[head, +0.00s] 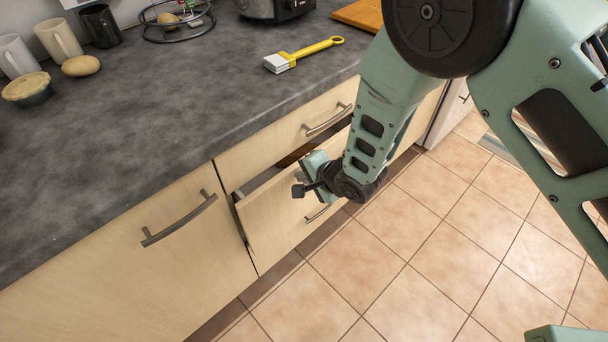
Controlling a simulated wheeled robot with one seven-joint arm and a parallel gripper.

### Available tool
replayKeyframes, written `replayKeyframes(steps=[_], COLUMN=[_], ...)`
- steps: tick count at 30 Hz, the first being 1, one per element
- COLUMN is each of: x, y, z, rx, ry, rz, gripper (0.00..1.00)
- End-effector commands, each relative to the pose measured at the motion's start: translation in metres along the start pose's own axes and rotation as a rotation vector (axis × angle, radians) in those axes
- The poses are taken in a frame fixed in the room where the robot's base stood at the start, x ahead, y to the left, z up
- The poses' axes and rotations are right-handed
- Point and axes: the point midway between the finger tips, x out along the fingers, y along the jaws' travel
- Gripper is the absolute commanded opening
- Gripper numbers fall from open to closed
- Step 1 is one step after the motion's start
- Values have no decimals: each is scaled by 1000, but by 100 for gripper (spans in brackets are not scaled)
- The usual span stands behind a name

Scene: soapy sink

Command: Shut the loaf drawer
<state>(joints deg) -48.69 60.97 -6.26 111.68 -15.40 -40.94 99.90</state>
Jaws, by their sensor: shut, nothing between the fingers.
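The loaf drawer (265,222) is a pale wood front below a top drawer in the cabinet under the counter. It stands partly open, with its front out from the cabinet face and a dark gap showing above its edge. A brownish patch shows inside; the rest of the interior is hidden. My gripper (299,189) is shut and empty at the upper part of this drawer front. I cannot tell whether it touches it. My arm covers the right part of the drawer, and part of a handle shows below my gripper.
The top drawer (290,118) above appears closed. A cabinet door (150,275) with a bar handle is at left. On the grey counter (150,135) are a yellow-handled brush (305,54), mugs, a pie and a bread roll. The tiled floor (400,255) in front is clear.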

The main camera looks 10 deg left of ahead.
Motion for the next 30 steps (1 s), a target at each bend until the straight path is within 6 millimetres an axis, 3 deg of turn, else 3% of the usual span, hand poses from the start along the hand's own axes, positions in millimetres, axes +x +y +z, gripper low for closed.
replayKeyframes(steps=[7,16,30], x=[4,35,38], y=[-2,-30,-36], z=[0,0,0], rx=[3,3,0], ry=[0,1,0], rz=[-2,-3,-8], gripper=[0,0,0])
